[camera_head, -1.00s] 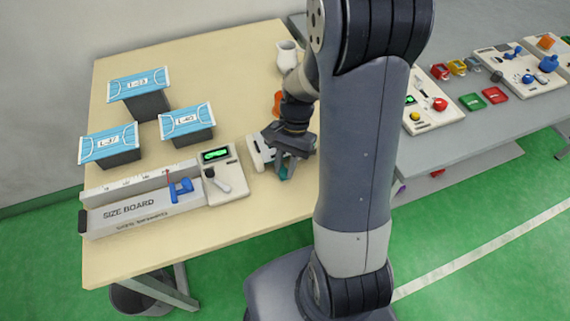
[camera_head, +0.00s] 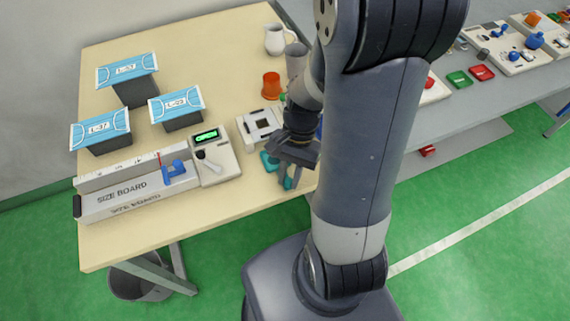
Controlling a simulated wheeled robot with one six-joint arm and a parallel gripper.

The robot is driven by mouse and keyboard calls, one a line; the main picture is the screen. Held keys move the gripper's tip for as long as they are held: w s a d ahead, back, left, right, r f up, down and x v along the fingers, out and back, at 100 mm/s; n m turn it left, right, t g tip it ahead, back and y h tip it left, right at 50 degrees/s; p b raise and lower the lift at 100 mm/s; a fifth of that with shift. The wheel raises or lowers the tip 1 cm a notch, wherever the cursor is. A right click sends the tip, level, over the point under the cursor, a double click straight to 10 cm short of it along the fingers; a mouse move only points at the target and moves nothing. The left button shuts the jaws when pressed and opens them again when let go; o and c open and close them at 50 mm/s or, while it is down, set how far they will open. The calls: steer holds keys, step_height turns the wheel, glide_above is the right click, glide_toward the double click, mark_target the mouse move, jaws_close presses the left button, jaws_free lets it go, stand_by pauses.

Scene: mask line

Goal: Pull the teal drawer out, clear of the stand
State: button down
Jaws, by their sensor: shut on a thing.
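The stand (camera_head: 257,127) is a small white block with a dark square opening in its top, on the tan table behind my gripper. The teal drawer (camera_head: 269,161) shows in front of the stand, partly covered by my gripper. My gripper (camera_head: 287,178) points down near the table's front edge and is shut on the teal drawer. The drawer's left part shows outside the stand's front side. My gripper and arm cover the stand's right side, so I cannot tell whether the drawer is fully apart from it.
A grey reader with a green display (camera_head: 207,136) and the size board (camera_head: 130,195) stand left. Several blue masks on dark blocks, such as one (camera_head: 177,104), lie behind them. An orange cup (camera_head: 271,85) and a white jug (camera_head: 276,41) stand behind the stand.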

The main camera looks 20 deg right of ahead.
steer(key=c, duration=1.6)
jaws_free()
steer(key=shift+o, duration=0.2)
steer(key=v, duration=1)
steer(key=shift+r+p, duration=0.35)
steer(key=shift+r, duration=0.05)
steer(key=shift+w+d+f, duration=0.1)
steer(key=x, duration=1)
steer(key=shift+f+b, duration=0.3)
steer(key=shift+b, duration=0.1)
steer(key=shift+w, duration=0.15)
